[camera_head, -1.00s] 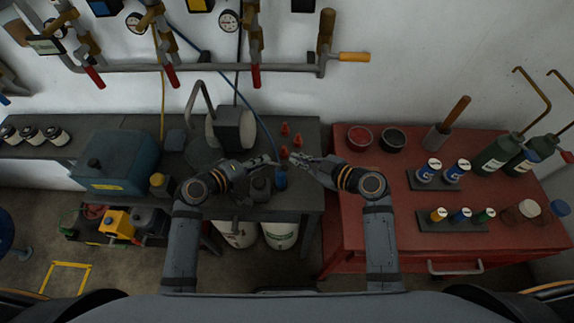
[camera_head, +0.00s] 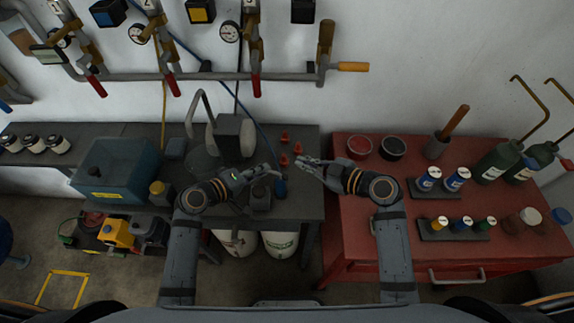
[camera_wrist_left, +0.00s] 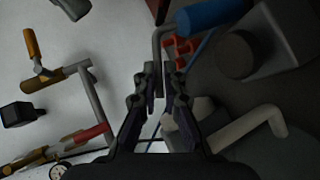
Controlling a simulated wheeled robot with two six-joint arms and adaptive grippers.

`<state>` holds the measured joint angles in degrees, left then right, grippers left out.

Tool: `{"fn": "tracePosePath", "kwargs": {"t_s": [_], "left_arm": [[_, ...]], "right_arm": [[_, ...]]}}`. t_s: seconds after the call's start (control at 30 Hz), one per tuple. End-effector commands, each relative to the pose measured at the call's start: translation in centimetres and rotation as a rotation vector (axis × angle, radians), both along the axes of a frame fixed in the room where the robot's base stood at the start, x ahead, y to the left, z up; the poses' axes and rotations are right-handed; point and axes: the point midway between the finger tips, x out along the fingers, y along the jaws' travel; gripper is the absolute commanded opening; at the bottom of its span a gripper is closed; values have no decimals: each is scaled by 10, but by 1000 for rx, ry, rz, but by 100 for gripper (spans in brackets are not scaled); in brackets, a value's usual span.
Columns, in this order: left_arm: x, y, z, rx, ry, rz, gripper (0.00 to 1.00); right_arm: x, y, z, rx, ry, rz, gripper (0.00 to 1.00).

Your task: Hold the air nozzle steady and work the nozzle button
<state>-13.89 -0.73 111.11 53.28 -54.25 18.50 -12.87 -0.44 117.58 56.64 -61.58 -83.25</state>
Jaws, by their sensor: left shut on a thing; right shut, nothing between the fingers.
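I cannot make out the nozzle button.

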Motion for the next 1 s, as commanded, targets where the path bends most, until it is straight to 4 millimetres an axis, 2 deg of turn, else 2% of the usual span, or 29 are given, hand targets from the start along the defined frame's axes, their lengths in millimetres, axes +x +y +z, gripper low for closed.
{"fn": "tracePosePath", "kwargs": {"t_s": [0.03,0.07,0.23,0.57,0.67,1.0], "left_arm": [[0,0,1,-1,-1,1,0],[0,0,1,-1,-1,1,12],[0,0,0,-1,-1,0,35],[-2,2,1,2,0,1,35],[-9,11,4,7,-1,1,35],[-54,56,31,12,0,-4,35]], "right_arm": [[0,0,0,0,0,0,0],[0,0,0,0,0,0,0],[0,0,0,0,0,0,0],[0,0,0,0,0,0,0],[0,0,0,0,0,0,0],[0,0,0,0,0,0,0]]}}
